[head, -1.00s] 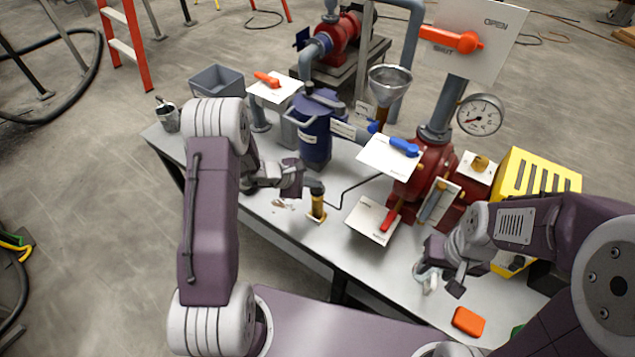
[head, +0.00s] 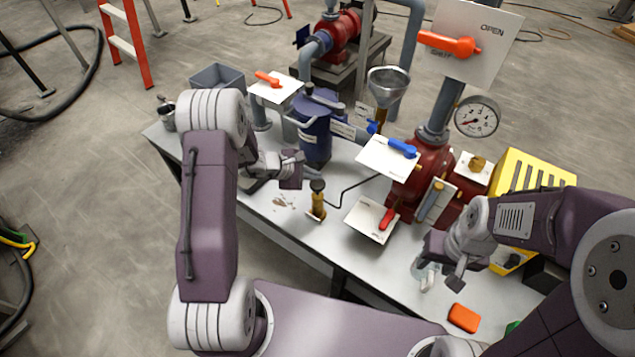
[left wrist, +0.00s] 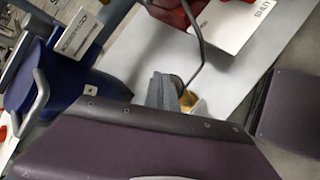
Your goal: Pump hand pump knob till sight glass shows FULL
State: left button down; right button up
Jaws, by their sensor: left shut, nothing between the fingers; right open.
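The hand pump (head: 318,207) is a small brass-yellow cylinder on the bench with a dark round knob (head: 317,185) on top. My left gripper (head: 299,170) is shut and empty, just left of the knob and slightly above it, with a small gap in the head view. In the left wrist view, brass of the pump (left wrist: 188,101) shows beside the grey fingers (left wrist: 165,92); the knob is mostly hidden there. The likely sight glass (head: 435,201) is a tilted tube with brass ends on a white plate; its level is unreadable. My right gripper (head: 440,272) is open over the bench's right part.
A blue vessel (head: 316,140) stands close behind my left gripper. A red valve handle with plate (head: 369,218) is right of the pump, and a thin black line runs between them. An orange block (head: 464,318) lies front right.

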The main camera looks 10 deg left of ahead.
pick_arm(q)
notch_tip(320, 180, up, 5)
jog(key=p, duration=0.3)
dwell(0.4)
dwell(1.5)
